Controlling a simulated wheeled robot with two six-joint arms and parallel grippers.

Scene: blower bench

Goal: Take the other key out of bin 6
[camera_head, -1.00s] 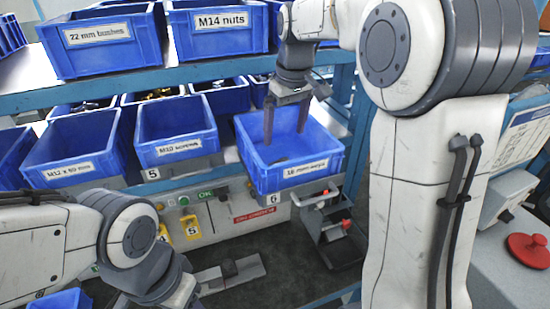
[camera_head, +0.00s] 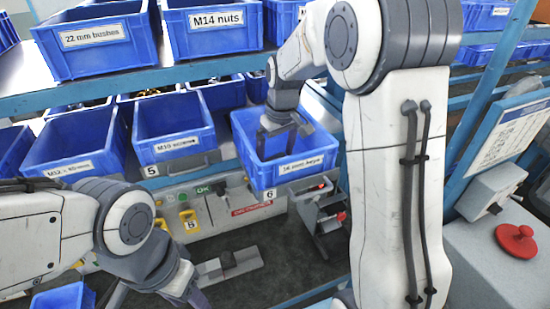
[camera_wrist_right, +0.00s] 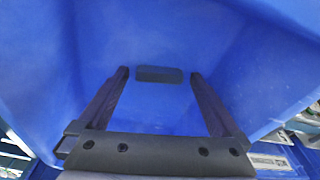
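Bin 6 (camera_head: 285,174) is the blue bin labelled for 16 mm keys, with a 6 tag under its front edge. My right gripper (camera_head: 277,150) reaches down into it. In the right wrist view, the right gripper (camera_wrist_right: 159,74) is open, with its fingers apart. A small dark rectangular key (camera_wrist_right: 159,75) lies on the blue bin floor between the two fingertips, with a gap on each side. The key is hidden in the head view. My left gripper (camera_head: 160,299) is low at the left and partly cut off, so its opening is unclear.
The M10 bin (camera_head: 173,148) stands left of bin 6. The upper shelf holds bins such as M14 nuts (camera_head: 217,20). A small dark rack with red parts (camera_head: 320,215) stands right below bin 6.

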